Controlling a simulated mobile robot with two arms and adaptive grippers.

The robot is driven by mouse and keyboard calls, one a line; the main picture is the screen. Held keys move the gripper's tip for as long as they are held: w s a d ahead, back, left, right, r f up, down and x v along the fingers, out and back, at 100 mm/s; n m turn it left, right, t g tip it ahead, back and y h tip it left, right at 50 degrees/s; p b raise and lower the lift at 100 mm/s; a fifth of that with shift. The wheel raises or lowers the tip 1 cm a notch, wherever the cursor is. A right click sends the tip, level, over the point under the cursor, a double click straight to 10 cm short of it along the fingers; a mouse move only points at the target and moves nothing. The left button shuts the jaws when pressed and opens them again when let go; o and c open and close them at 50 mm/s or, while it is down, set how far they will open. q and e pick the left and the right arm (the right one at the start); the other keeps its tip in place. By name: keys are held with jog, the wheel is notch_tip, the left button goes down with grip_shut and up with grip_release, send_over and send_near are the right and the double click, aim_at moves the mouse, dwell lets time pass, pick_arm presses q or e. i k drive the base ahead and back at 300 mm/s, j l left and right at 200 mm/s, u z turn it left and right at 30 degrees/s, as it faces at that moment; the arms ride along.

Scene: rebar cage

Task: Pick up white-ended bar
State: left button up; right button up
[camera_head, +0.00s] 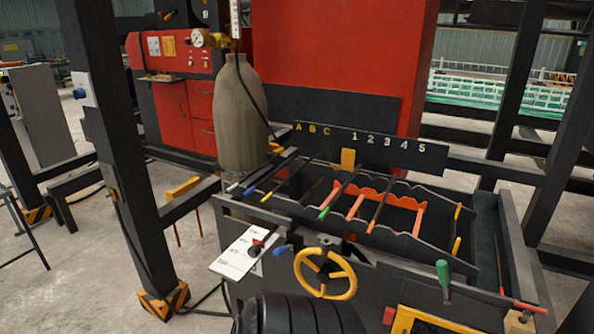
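Several thin dark bars lie across a black rack with wavy-edged dividers (437,250). One bar has a green end (323,213), and to its right another dark bar (379,201) runs parallel, its end colour too small to tell. At the left of the rack are a blue end (250,190) and a yellow end (266,197). I cannot make out a white bar end in this view.
A black board marked A B C and 1 to 5 (375,150) stands behind the rack. A yellow handwheel (325,273), a white label plate (239,254) and a green-handled lever (443,273) are in front. A dark post (118,150) rises at left.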

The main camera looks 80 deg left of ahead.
aim_at(229, 189)
jog(key=k+j+u, duration=0.3)
jog(key=j+u, duration=0.3)
jog(key=k+j+u, duration=0.1)
jog(key=j+u, duration=0.55)
jog(key=k+j, duration=0.05)
jog(key=j, duration=0.05)
